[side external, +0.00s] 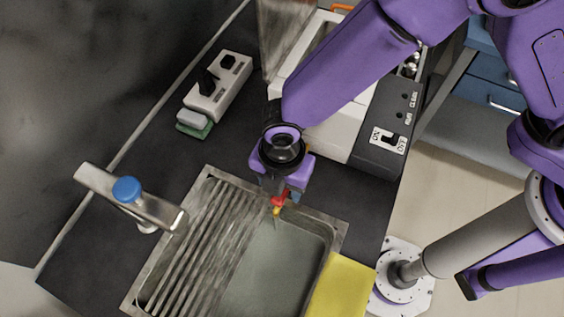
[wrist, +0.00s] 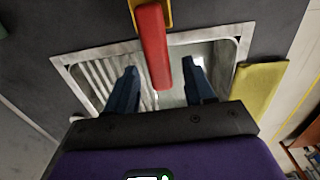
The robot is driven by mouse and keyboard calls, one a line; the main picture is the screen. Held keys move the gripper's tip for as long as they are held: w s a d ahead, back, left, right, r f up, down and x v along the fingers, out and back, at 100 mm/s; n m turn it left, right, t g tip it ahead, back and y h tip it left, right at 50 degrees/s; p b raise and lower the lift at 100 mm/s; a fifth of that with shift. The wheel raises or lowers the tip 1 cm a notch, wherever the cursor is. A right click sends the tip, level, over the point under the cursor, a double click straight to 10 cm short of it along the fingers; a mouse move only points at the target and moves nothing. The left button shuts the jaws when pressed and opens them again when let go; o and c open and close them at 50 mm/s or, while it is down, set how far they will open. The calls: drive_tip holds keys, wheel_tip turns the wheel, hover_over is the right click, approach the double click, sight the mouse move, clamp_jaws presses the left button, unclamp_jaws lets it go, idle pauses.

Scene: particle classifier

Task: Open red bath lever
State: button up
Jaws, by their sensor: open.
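The red lever (wrist: 153,47) shows in the wrist view as a long red bar with a yellow end piece (wrist: 150,14) at the top. In that view it runs down between the two dark blue fingers of my gripper (wrist: 162,70), which are open on either side of it. Contact with the fingers cannot be told. In the side view the red lever (side external: 279,202) is a small red patch just under my gripper (side external: 286,197), near the top edge of the sink, with a yellow tip beside it. My gripper hides most of it there.
A metal sink (side external: 140,290) with a ribbed drainer lies below. A tap (side external: 100,183) with a blue top (side external: 127,190) stands at left. A yellow panel (side external: 342,288) is at the sink's right. A socket block (side external: 220,85), a sponge (side external: 193,124) and a white machine (side external: 335,140) stand behind.

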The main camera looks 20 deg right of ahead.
wheel_tip(320, 180, up, 17)
idle(0.4)
idle(0.5)
drive_tip(key=s+d+m, duration=0.2)
drive_tip(key=d+m, duration=0.3)
drive_tip(key=d, duration=0.7)
drive_tip(key=s+d+m, duration=0.3)
drive_tip(key=d+m, duration=0.1)
drive_tip(key=d, duration=0.9)
drive_tip(key=s+d+m, duration=0.3)
drive_tip(key=d+m, duration=0.2)
drive_tip(key=d, duration=0.8)
drive_tip(key=shift+s+d+m, duration=0.2)
drive_tip(key=shift+d+m, duration=0.05)
drive_tip(key=shift+m, duration=0.05)
